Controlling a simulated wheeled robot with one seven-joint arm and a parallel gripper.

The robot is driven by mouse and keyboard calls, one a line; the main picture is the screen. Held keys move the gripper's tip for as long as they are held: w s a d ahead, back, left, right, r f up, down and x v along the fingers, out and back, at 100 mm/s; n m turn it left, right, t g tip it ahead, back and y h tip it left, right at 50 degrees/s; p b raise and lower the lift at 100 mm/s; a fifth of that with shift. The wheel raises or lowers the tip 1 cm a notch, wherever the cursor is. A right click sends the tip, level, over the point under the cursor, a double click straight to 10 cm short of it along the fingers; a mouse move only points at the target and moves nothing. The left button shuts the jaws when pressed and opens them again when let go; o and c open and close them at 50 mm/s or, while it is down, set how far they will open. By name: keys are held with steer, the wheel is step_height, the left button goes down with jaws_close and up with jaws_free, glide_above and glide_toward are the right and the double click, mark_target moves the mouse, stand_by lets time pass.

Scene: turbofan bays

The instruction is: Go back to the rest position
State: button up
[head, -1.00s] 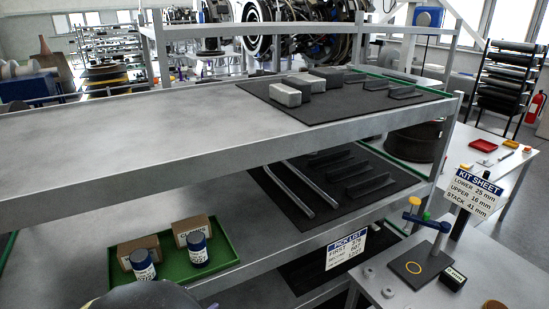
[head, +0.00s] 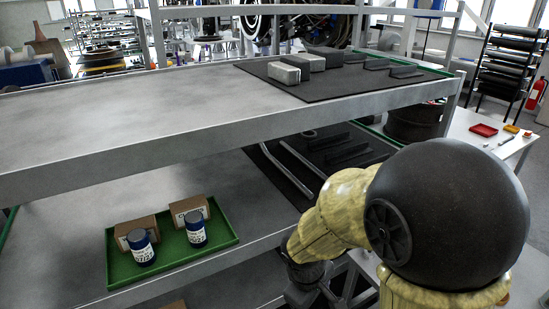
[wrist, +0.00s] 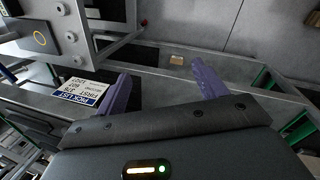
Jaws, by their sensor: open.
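My gripper (wrist: 160,69) shows in the wrist view with its two purple fingers spread apart and nothing between them. It points down over floor and low shelf edges. The left finger overlaps the upside-down PICK LIST card (wrist: 82,90); I cannot tell whether it touches. In the head view my arm, cream with a big black joint, fills the lower right. Its lower end hangs in front of the shelf unit's right part, and the fingers cannot be made out there.
The shelf unit's upper board (head: 150,115) carries grey blocks on a black mat (head: 300,87). Below, a green tray (head: 172,273) holds two boxes and two blue-and-white cans. A side table (head: 511,147) stands at right.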

steer(key=s+d+r+m+t+y, duration=0.1)
steer(key=s+d+m+y, duration=0.1)
steer(key=d+m, duration=0.4)
steer(key=shift+d+m+b, duration=0.4)
steer(key=shift+m+b, duration=0.05)
steer(key=shift+m, duration=1.25)
